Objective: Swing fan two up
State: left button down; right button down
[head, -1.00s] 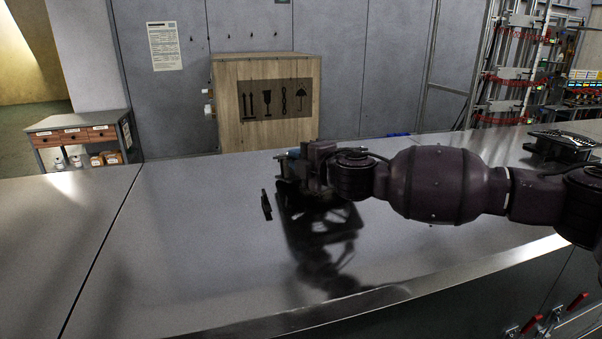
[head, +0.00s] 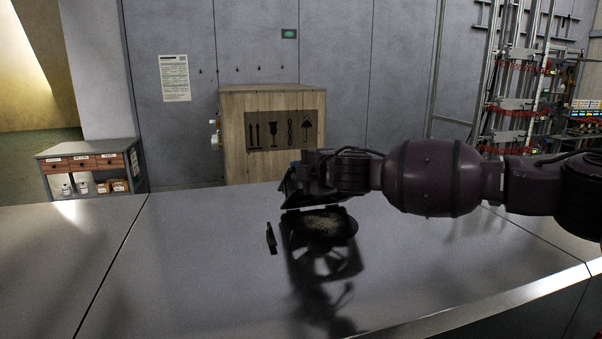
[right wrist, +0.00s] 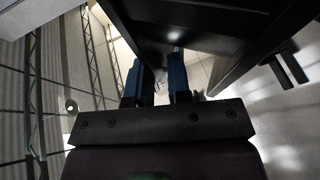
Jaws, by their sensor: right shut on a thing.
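Fan two (head: 293,198) shows as a dark square frame, tilted up off the steel top at its far edge and partly hidden by my right gripper. Under it a round dark opening (head: 320,228) with a dusty, pale patch is exposed in the top. My right gripper (head: 298,176) is at the fan's raised part, shut on it. In the right wrist view the gripper's blue fingers (right wrist: 158,78) reach to the dark fan housing (right wrist: 200,18); the exact contact is hard to see. My left gripper is not in view.
A small black upright catch (head: 271,238) stands left of the opening. The steel top (head: 190,270) is clear at left and front. A wooden crate (head: 235,140) stands behind it. My right arm crosses the right side.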

jog(key=shift+r, duration=0.25)
jog(key=c, duration=1.3)
grip_release()
jog(key=shift+o, duration=0.2)
jog(key=shift+f, duration=0.1)
jog(key=shift+s, duration=0.1)
jog(key=b+v, duration=0.2)
jog(key=v, duration=0.8)
jog(key=shift+s+d, duration=0.25)
